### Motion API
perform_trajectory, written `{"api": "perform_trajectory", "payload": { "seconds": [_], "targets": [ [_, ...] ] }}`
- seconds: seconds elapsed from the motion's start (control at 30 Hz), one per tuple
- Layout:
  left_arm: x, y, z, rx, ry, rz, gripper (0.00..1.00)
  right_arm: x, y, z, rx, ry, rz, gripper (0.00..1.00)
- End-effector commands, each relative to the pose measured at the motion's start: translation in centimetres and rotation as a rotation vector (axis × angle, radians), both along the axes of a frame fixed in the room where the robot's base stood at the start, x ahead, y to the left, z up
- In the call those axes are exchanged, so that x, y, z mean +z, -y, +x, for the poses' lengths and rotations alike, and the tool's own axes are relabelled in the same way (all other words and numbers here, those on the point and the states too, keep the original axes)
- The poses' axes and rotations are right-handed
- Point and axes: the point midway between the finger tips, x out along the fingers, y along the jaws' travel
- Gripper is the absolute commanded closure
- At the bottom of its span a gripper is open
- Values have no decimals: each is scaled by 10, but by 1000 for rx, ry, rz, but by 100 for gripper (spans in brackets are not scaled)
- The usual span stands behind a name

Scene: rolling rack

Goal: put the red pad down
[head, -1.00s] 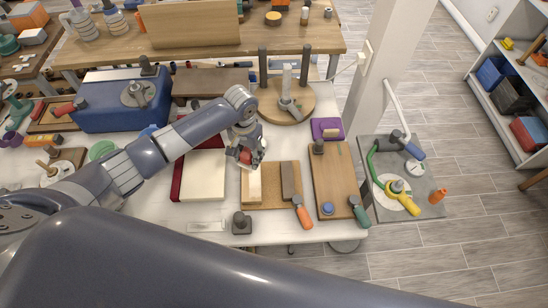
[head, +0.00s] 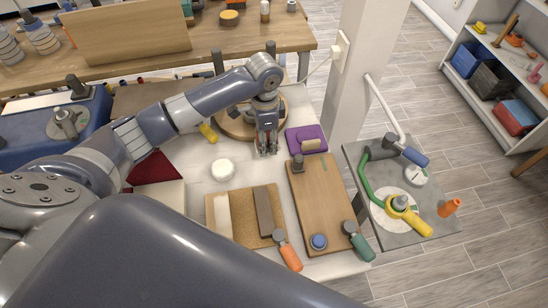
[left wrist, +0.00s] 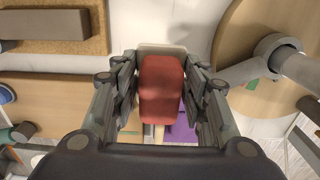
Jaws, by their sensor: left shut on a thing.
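My left gripper (head: 267,150) is shut on the red pad and points down over the white tabletop (head: 241,152). In the left wrist view, the red pad (left wrist: 162,88) sits between the two fingers of the gripper (left wrist: 160,95), with a pale edge showing beyond it. In the head view the fingers mostly hide the pad. The gripper is just left of a purple block (head: 297,144) with a beige piece on it. I cannot tell whether the pad touches the table. My right gripper is not in view.
A round wooden base (head: 232,128) with posts stands behind the gripper. In front are a cork board (head: 246,228) with two bars and a wooden board (head: 318,200) with a blue knob. A white disc (head: 222,169) lies to the left. White table shows between these.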

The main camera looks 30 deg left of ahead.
Motion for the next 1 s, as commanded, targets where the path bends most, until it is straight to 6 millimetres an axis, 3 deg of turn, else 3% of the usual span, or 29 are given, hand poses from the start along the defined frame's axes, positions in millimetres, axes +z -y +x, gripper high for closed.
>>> {"api": "perform_trajectory", "payload": {
  "seconds": [0.13,0.53,0.97,1.0],
  "targets": [
    [-28,1,-2,0,-5,0,81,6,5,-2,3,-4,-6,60],
    [-77,1,-2,1,-4,0,81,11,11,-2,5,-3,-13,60],
    [-86,0,-1,1,-1,0,81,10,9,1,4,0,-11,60],
    [-86,0,-1,1,-1,1,54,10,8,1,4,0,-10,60]
  ]
}}
